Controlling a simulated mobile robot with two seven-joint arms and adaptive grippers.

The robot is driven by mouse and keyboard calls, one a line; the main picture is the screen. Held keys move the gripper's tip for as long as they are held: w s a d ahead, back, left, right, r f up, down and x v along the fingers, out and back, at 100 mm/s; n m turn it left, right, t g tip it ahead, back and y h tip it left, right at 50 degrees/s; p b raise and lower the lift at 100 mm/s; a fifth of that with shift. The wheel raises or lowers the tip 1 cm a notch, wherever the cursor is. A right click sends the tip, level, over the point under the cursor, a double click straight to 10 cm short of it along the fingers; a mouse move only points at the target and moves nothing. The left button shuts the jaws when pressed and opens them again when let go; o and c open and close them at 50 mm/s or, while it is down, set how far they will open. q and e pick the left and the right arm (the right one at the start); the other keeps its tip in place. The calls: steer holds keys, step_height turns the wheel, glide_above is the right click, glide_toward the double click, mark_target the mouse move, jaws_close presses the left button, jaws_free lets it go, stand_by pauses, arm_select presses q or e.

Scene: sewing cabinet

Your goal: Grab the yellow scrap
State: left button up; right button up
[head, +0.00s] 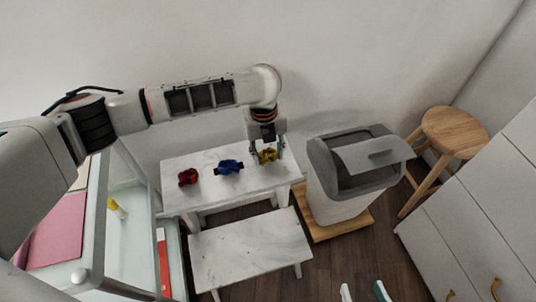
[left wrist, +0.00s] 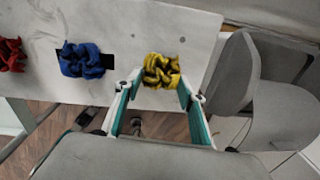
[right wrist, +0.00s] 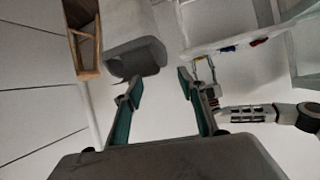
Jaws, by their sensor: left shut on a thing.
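The yellow scrap (head: 269,156) is a crumpled bundle at the right end of the white marbled table (head: 205,200). My left gripper (head: 267,150) reaches down over it from above. In the left wrist view the yellow scrap (left wrist: 161,70) sits between the fingertips (left wrist: 160,88), and the gripper is shut on it. Whether the scrap is clear of the tabletop cannot be told. My right gripper (head: 363,292) is at the bottom edge of the head view. In the right wrist view its fingers (right wrist: 160,80) are wide apart with nothing between them.
A blue scrap (head: 229,167) and a red scrap (head: 188,177) lie left on the same table. A lower white bench (head: 250,250) stands in front. A white bin with grey lid (head: 323,190) stands close right, then a wooden stool (head: 454,130). A glass-sided cabinet (head: 125,230) is left.

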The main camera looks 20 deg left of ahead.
mark_target(268, 156)
arm_select(q)
step_height(268, 156, up, 19)
steer(key=p, duration=0.6)
arm_select(e)
steer(key=s+d+f+n+g+h, duration=0.1)
steer(key=s+d+f, duration=0.1)
steer(key=d, duration=0.3)
steer(key=shift+s+d+f+h, duration=0.15)
steer(key=shift+d+f+h, duration=0.15)
steer(key=shift+f, duration=0.25)
